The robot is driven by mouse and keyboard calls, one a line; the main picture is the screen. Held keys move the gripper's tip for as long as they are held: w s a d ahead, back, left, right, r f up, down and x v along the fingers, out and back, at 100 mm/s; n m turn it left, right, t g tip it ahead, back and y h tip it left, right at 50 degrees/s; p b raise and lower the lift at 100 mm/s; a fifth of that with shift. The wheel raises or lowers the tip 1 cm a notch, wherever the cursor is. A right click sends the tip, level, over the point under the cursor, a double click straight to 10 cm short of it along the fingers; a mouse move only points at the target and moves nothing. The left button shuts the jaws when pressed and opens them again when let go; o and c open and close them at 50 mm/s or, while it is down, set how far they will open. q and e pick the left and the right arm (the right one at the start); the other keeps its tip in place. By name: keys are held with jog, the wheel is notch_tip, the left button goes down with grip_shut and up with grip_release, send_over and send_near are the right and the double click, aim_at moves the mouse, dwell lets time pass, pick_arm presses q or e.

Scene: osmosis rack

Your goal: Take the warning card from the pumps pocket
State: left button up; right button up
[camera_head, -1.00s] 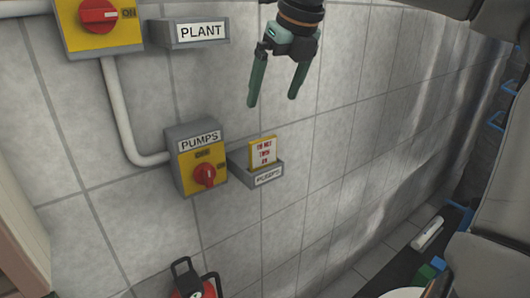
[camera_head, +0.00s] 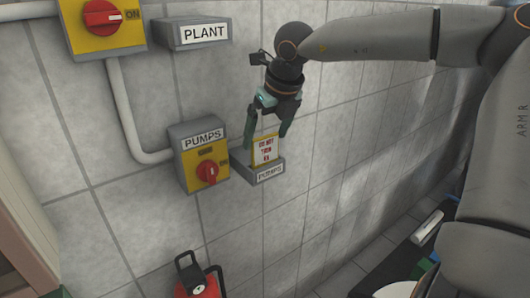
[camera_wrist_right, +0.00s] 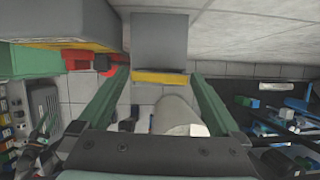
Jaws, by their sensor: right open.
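The warning card (camera_head: 265,149), white with red text and a yellow edge, stands upright in the grey pumps pocket (camera_head: 269,175) on the tiled wall. My right gripper (camera_head: 266,138) is open, its two green fingers on either side of the card's upper part. In the right wrist view the card's yellow edge (camera_wrist_right: 160,78) shows between the open fingers, below the grey pocket (camera_wrist_right: 160,40). I cannot tell whether a finger touches the card.
The pumps switch box (camera_head: 200,158) with a red knob is just left of the pocket. The plant switch (camera_head: 103,20) and empty-looking plant pocket (camera_head: 193,32) are above.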

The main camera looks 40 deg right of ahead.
jog(key=shift+f, duration=0.1)
jog(key=c, duration=1.5)
